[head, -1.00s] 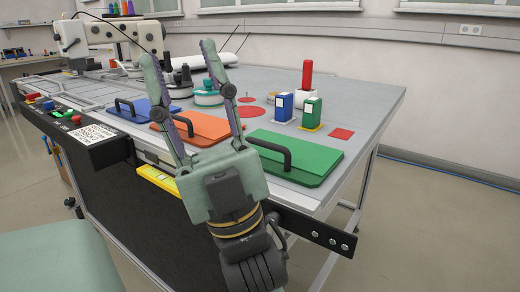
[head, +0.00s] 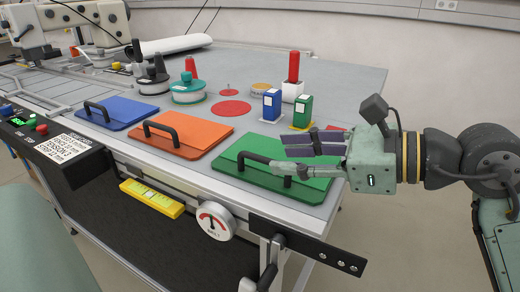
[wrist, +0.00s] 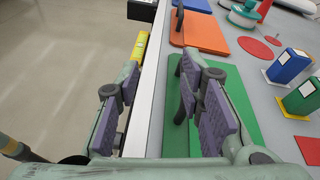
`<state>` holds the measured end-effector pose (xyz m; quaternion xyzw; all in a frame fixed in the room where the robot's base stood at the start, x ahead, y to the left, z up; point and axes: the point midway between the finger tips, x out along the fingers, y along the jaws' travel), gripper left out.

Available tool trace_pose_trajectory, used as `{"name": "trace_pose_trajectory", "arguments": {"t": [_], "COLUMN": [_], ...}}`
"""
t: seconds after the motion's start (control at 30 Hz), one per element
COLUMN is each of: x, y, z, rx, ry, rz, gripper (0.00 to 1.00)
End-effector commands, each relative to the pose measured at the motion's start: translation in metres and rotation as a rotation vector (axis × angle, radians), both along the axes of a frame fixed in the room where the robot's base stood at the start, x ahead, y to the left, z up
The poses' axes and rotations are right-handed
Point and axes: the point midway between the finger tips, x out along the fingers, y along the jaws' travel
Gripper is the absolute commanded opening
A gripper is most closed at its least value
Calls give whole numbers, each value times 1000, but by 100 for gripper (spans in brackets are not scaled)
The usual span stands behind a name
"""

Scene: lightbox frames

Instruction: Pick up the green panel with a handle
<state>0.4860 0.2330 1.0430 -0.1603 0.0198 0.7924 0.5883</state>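The green panel (head: 262,148) lies flat at the table's near right edge, with a black bar handle (head: 255,158) along its near side. My gripper (head: 282,155) reaches in from the right over the panel, fingers pointing left. Its fingertips are close to the handle's right end, and one finger overlaps it in the picture. In the wrist view my gripper (wrist: 160,82) is open, its purple pads well apart. The green panel (wrist: 234,82) shows under and beyond the right finger, which partly hides the handle. I cannot tell whether finger and handle touch.
Orange (head: 205,132) and blue (head: 125,110) panels with handles lie to the left. Blue (head: 271,106) and green (head: 303,110) blocks stand behind the green panel. A gauge (head: 215,221) and yellow level (head: 152,198) are on the table's front side.

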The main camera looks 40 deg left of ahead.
Motion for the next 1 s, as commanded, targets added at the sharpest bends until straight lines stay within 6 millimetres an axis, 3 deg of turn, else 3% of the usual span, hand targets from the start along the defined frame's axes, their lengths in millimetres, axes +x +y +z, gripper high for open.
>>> {"name": "trace_pose_trajectory", "arguments": {"t": [0.03,0.17,0.4,1.0], "x": [14,29,25,23], "y": [-8,-14,20,78], "z": [-5,-16,-31,-59], "rx": [-40,-92,-97,-93], "ry": [-30,-66,-67,-64], "rz": [-47,-100,-101,-102], "gripper": [35,35,35,35]}}
